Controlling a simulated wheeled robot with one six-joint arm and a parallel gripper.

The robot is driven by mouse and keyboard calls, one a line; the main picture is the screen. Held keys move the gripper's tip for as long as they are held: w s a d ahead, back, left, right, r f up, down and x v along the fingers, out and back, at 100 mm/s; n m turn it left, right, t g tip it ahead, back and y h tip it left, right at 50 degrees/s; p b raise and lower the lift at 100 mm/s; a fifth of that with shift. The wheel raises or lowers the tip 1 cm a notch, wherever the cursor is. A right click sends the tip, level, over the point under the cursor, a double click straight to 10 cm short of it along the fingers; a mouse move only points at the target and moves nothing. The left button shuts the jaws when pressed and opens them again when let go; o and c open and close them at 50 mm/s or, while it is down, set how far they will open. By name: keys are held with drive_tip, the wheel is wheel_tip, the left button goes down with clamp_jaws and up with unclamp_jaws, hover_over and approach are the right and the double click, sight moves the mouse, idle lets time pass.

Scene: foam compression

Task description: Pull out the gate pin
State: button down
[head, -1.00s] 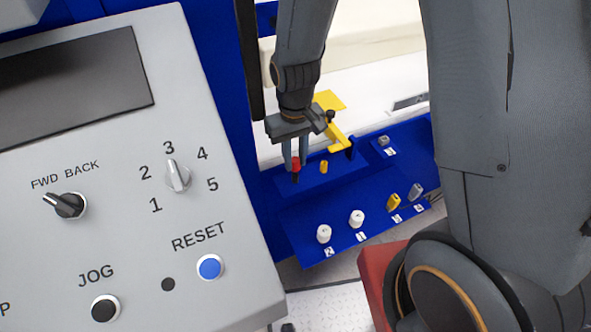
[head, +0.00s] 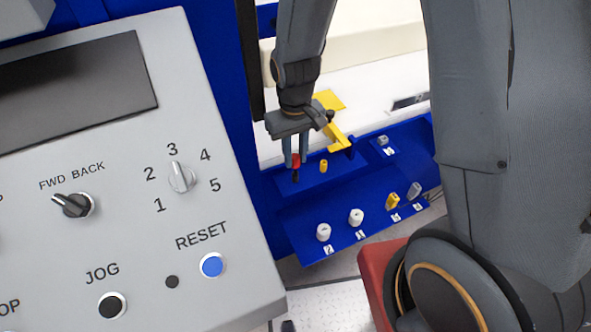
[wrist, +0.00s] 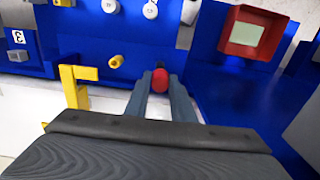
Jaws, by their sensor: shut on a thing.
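The gate pin, with a red head (head: 296,160) and a dark shaft below it, stands upright at the left part of the blue ledge (head: 318,183). My gripper (head: 295,163) points down and is shut on the red head. The dark shaft shows below the fingertips; whether its lower end is still in the ledge I cannot tell.
A yellow peg (head: 323,166) stands just right of the pin, with a yellow bracket (head: 338,138) behind it. White knobs (head: 356,217) and yellow and grey pieces (head: 393,201) sit on the lower blue shelf. The grey control panel (head: 130,210) fills the left.

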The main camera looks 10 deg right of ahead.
sight(295, 156)
drive_tip(key=shift+r+p, duration=2.05)
drive_tip(key=shift+r, duration=0.45)
